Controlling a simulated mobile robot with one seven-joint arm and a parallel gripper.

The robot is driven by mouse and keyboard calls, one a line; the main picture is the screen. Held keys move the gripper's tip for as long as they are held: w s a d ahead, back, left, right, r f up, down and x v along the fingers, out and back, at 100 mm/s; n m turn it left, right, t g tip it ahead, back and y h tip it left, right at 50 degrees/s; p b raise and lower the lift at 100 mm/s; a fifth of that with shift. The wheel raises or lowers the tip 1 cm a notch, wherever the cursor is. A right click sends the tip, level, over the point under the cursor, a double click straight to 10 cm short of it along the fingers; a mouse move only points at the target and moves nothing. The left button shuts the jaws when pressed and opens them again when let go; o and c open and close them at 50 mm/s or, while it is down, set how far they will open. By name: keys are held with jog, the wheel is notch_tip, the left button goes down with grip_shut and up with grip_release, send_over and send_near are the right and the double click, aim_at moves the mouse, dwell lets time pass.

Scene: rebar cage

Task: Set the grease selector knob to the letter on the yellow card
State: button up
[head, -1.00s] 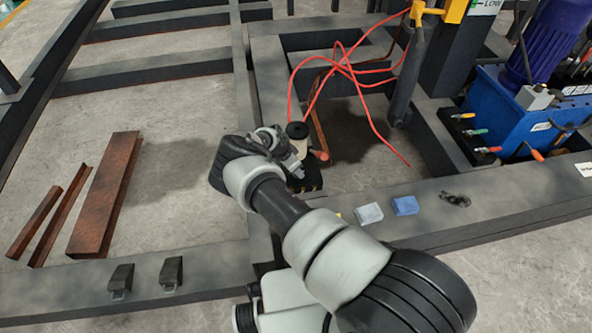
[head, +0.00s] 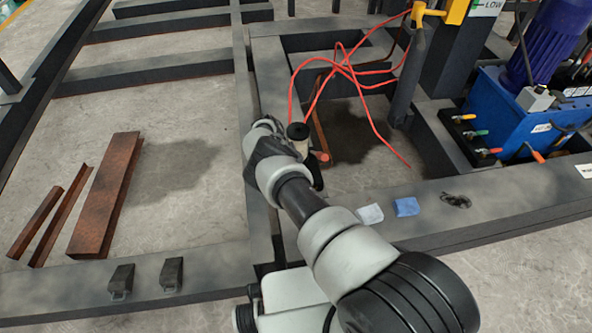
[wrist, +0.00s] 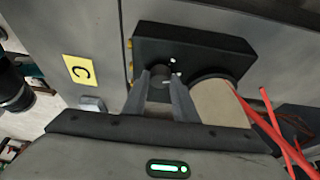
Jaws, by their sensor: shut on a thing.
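The yellow card (wrist: 81,70) lies on the grey steel at the left of the wrist view and bears a dark letter that looks like a C, turned on its side. A black box (wrist: 205,50) with small yellow fittings on its side carries the selector knob (wrist: 158,66), a dark round part with small white marks near it. My gripper (wrist: 160,78) is shut on the knob, one finger on each side. The letters around the knob are too small to read, and the fingers hide part of it. In the head view my arm covers the box and card.
A pale cylinder with a black top (head: 298,131) stands right beside the knob; its side shows in the wrist view (wrist: 220,100). Red hoses (head: 345,68) run close by. White and blue cloths (head: 406,206) lie on the front beam. Rusty steel pieces (head: 105,195) lie left.

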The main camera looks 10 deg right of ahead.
jog(key=shift+a, duration=0.1)
jog(key=o, duration=1)
jog(key=shift+o, duration=0.2)
jog(key=p+v, duration=0.4)
jog(key=v, duration=1.3)
jog(key=shift+r, duration=0.3)
